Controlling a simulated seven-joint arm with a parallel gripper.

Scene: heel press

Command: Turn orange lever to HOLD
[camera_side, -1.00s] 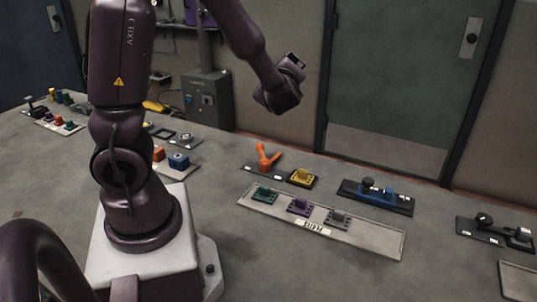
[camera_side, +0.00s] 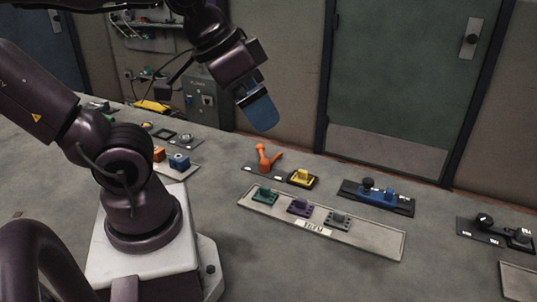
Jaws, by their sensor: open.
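The orange lever (camera_side: 265,157) stands on a dark base plate (camera_side: 250,169) with small pale labels, near the back edge of the bench. Its lettering is too small to read. One arm of the lever points up and another part slants up to the right. My gripper (camera_side: 263,115) hangs above the lever, pointing down and slightly right, apart from it. A blue, flat part shows at its end, and its fingers are hard to make out. Nothing is seen held in it.
A yellow block (camera_side: 301,178) sits just right of the lever. In front lies a pale tray (camera_side: 370,237) with green, purple and grey pieces. A dark plate with a blue piece (camera_side: 389,194) is farther right. The wall and door (camera_side: 405,85) stand close behind.

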